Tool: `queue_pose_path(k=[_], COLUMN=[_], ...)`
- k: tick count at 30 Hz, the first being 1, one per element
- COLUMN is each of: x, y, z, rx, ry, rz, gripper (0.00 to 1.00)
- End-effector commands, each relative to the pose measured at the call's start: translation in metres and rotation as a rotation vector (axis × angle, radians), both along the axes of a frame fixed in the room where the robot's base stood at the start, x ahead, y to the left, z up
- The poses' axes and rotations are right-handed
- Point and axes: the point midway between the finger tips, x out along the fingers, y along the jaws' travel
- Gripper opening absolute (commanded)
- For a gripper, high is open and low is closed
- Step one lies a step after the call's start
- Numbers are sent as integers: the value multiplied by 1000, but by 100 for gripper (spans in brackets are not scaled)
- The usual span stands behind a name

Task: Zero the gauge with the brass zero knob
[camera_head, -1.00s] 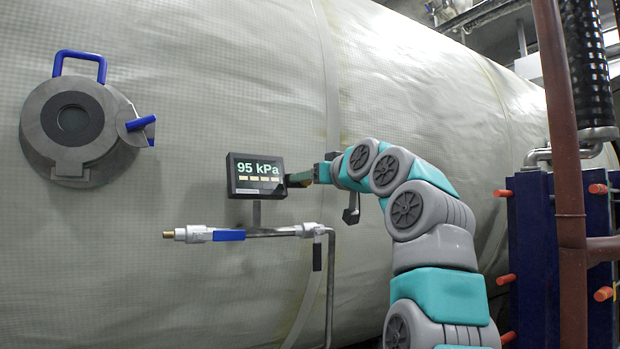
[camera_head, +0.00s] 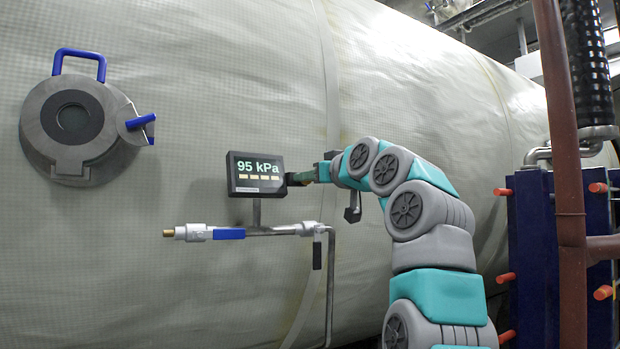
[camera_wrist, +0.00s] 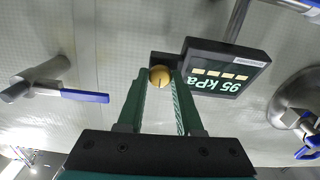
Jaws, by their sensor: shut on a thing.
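The gauge (camera_head: 256,174) is a dark box with a green display that reads 95 kPa above a row of pale yellow blocks. It also shows upside down in the wrist view (camera_wrist: 222,68). The brass zero knob (camera_wrist: 160,75) is a round brass piece with a dark mark, on a dark block beside the gauge. My gripper (camera_wrist: 162,80) has its green fingers shut on the knob, one on each side. In the head view my gripper (camera_head: 300,178) reaches the gauge's right side, and the knob is hidden there.
Below the gauge runs a pipe with a blue-handled valve (camera_head: 228,234). A round hatch (camera_head: 72,125) with blue handles is at the left on the pale insulated chamber wall (camera_head: 230,60). A brown pipe (camera_head: 562,150) and a dark blue panel unit (camera_head: 532,250) stand at the right.

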Motion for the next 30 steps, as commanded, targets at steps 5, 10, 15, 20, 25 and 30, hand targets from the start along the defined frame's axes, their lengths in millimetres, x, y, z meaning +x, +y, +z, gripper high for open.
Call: queue_pose_path(k=[5, 10, 15, 20, 25, 30], x=[2, 0, 1, 0, -1, -1], y=[0, -1, 0, 1, 0, 1], z=[-1, 1, -1, 1, 0, 0], rx=[-85, -185, -279, -345, -389, -407], ry=[-56, -126, -186, -234, -262, -275], rz=[-2, -2, -1, -1, -1, 0], gripper=[0, 0, 0, 0, 0, 0])
